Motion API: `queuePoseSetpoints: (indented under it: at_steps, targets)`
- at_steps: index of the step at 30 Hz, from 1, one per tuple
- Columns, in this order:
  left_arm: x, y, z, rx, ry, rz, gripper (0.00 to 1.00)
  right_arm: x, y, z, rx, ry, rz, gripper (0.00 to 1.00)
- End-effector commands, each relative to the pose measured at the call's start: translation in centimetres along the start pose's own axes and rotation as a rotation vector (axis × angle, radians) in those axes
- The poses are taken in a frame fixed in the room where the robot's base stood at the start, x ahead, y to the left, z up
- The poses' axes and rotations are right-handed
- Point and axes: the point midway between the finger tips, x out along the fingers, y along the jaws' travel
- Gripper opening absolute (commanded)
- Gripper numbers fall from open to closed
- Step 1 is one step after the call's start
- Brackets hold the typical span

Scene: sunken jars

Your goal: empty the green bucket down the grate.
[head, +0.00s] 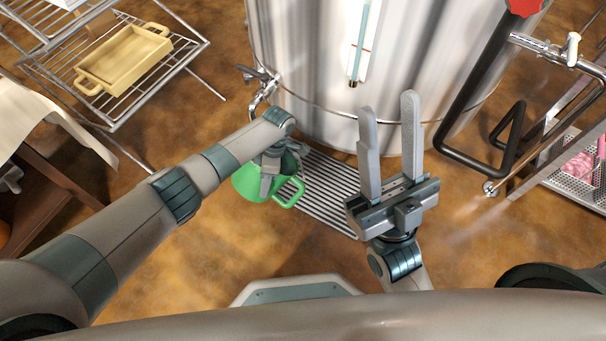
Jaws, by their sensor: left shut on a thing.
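The green bucket (247,184) hangs at my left gripper (270,182), left of centre in the head view. My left gripper is shut on it, and my wrist hides much of the bucket and its opening. A green handle shows on its right side. The bucket overlaps the left edge of the slatted metal grate (325,190) in the picture. I cannot tell its height above the floor or what is inside it. My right gripper (389,130) is open and empty, its two grey fingers pointing up the picture over the grate's right side.
A large steel tank (310,60) stands behind the grate, with a tap (262,82) at its lower left. A wire rack with a yellow tray (125,58) is at upper left. Black piping (475,85) and a perforated shelf (580,185) are at right. Brown floor is clear at lower right.

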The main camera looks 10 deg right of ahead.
Motion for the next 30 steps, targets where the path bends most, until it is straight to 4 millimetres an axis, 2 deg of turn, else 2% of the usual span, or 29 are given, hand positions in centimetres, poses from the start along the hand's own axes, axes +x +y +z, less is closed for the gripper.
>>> queuePoseSetpoints:
  at_steps: [2, 12, 30]
  targets:
    - [-0.62, 0.07, 0.21, -0.004, 0.025, -0.012, 0.00, -0.03, 0.00, 0.08, 0.000, 0.001, -0.001, 0.38]
    - [-1.16, -0.19, 0.32, -0.017, 0.111, -0.065, 0.00, -0.73, 0.03, 0.59, -0.001, 0.004, -0.003, 0.38]
    - [-1.25, -0.32, 0.25, -0.019, 0.122, -0.074, 0.00, -0.68, 0.10, 0.46, -0.003, 0.009, -0.003, 0.38]
